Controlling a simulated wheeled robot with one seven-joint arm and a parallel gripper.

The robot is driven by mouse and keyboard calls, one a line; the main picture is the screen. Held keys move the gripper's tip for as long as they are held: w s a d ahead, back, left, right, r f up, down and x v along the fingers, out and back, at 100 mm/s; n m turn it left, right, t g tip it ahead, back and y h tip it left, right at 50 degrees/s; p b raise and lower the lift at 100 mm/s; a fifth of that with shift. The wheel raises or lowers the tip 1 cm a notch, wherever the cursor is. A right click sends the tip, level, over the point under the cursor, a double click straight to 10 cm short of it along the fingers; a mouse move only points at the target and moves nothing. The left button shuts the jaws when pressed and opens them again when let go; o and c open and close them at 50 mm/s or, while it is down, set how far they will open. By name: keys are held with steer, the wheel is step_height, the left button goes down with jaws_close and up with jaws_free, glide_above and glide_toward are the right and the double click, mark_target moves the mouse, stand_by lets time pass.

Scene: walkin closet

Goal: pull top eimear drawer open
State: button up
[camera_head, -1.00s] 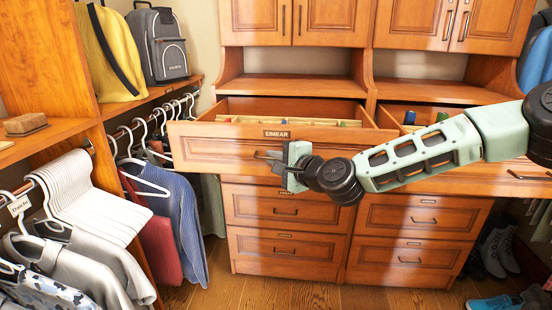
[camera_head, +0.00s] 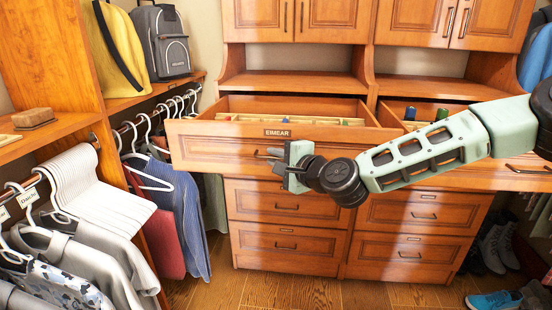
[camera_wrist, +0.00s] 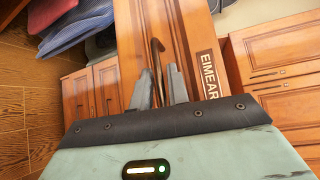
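The top Eimear drawer (camera_head: 215,150), wooden with an "EIMEAR" label (camera_head: 277,132), stands pulled out from the cabinet, its inside visible from above. Light dividers and small coloured items show inside it. Its dark bar handle (camera_head: 262,154) is partly hidden behind my gripper (camera_head: 285,168), which is at the drawer front. In the wrist view, the handle (camera_wrist: 155,50) runs between the two grey fingers of my gripper (camera_wrist: 161,80), which are close together around it. The label also shows in the wrist view (camera_wrist: 208,74), right of the fingers.
A similar drawer to the right (camera_head: 440,112) is also out, partly behind my arm. Closed drawers (camera_head: 285,210) lie below. Hanging clothes (camera_head: 185,215) stand close at left, under a shelf with a backpack (camera_head: 163,42). Wooden floor (camera_head: 300,292) is clear in front. Shoes (camera_head: 497,300) lie at right.

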steer(key=v, duration=1.7)
steer(key=shift+s+b, duration=0.25)
steer(key=shift+b, duration=0.05)
steer(key=s+a+f+n+g+h+p, duration=0.1)
steer(key=s+f+n+g+h+p, duration=0.1)
steer(key=s+f+n+g, duration=0.3)
steer(key=s+a+f+n+g+h+p, duration=0.2)
steer(key=s+f+n+g, duration=0.1)
steer(key=s+n, duration=0.35)
steer(key=s+d+r+n+g+h+p, duration=0.3)
steer(key=s+d+r+n+h, duration=0.3)
steer(key=s, duration=0.9)
steer(key=d+r+n+p, duration=0.1)
steer(key=d+r, duration=0.2)
steer(key=d, duration=0.2)
steer(key=shift+d+r+g+h, duration=0.15)
steer(key=shift+d+g+h, duration=0.15)
steer(key=shift+g+h, duration=0.1)
